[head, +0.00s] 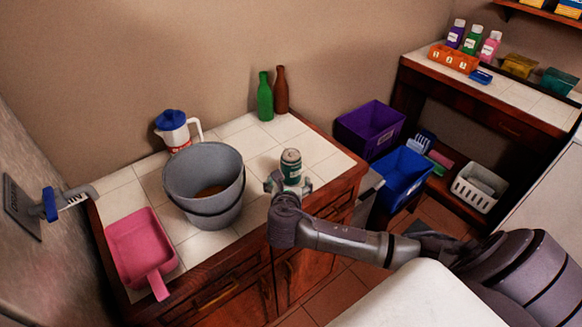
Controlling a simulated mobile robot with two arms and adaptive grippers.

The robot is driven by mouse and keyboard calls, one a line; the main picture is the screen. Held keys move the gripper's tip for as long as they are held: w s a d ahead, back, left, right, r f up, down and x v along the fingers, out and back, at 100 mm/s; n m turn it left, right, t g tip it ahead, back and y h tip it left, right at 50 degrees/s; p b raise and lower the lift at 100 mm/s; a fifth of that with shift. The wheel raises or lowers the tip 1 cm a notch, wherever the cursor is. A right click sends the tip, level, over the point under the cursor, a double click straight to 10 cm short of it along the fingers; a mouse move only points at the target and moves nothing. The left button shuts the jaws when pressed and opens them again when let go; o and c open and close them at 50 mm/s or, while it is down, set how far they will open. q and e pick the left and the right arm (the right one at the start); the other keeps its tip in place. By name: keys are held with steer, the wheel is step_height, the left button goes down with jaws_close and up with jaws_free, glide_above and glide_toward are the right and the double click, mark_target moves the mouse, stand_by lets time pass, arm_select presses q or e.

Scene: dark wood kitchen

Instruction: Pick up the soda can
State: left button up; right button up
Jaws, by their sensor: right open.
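The soda can (291,164) stands upright on the white tiled counter, near its right front part. Whether the fingers touch the can cannot be told. The can's base is partly hidden by the gripper. My left gripper is not in view.
A grey bucket (205,178) stands just left of the can. A pink dustpan (141,245), a white jug with a blue lid (172,128), a green bottle (265,97) and a brown bottle (281,90) share the counter (238,131). Purple (371,128) and blue (402,176) bins are right.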

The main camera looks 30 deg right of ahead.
mark_target(291, 170)
steer(key=p+x, duration=0.1)
steer(key=x, duration=0.6)
steer(key=shift+w+d, duration=0.2)
steer(key=shift+d, duration=0.1)
steer(key=shift+r, duration=0.1)
steer(key=c, duration=1.3)
steer(key=shift+r, duration=0.15)
steer(key=shift+c, duration=0.2)
